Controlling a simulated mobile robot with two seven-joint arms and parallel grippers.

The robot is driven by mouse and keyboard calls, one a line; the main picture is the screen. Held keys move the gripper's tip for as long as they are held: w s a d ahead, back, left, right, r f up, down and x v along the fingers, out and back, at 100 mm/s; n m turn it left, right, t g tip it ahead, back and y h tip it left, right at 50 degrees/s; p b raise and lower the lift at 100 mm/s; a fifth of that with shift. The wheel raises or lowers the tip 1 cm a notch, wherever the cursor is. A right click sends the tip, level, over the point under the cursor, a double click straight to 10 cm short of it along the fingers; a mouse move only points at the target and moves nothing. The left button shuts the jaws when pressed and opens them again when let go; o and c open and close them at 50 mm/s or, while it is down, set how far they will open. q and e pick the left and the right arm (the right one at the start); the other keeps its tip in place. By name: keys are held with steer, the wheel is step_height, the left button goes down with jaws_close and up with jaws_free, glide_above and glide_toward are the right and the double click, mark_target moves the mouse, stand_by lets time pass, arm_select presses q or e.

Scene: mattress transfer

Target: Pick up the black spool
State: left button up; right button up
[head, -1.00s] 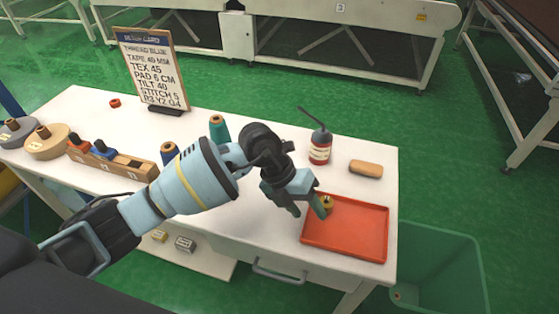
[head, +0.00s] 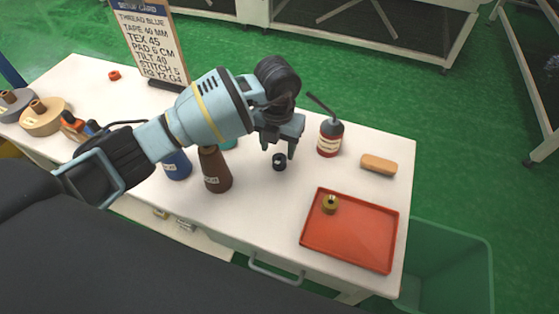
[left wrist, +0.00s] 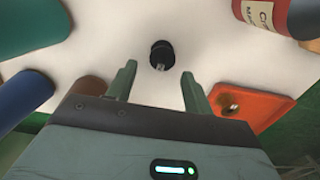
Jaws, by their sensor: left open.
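The small black spool (head: 279,161) stands on the white table, and in the left wrist view the spool (left wrist: 161,55) lies ahead of and between my fingertips. My left gripper (head: 279,146) is open and empty, just above and behind the spool in the head view. In the left wrist view the two fingers of the gripper (left wrist: 158,78) are apart with nothing between them. My right gripper does not show.
A red tray (head: 350,235) holds a small brass-coloured spool (head: 330,204). A sign (head: 150,45) stands at the back. Bare table surrounds the black spool.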

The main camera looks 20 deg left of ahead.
mark_target(280, 157)
arm_select(q)
steer(key=shift+w+d+f, duration=0.1)
steer(key=shift+f, duration=1.2)
steer(key=shift+w+d+f, duration=0.1)
steer(key=shift+f, duration=1.15)
steer(key=shift+c, duration=0.3)
steer(key=c, duration=0.9)
steer(key=shift+o, duration=0.2)
steer(key=shift+r, duration=0.1)
steer(key=shift+r, duration=0.5)
steer(key=shift+s+r, duration=0.25)
steer(key=shift+r, duration=0.4)
steer(key=shift+s+r, duration=0.25)
steer(key=shift+r, duration=0.35)
steer(key=s, duration=0.5)
steer(key=s+d+r, duration=0.1)
steer(key=s, duration=0.4)
steer(key=s+d, duration=0.1)
steer(key=s, duration=0.4)
steer(key=shift+d+r+p, duration=0.1)
steer(key=shift+r+p, duration=0.05)
steer(key=shift+p, duration=0.2)
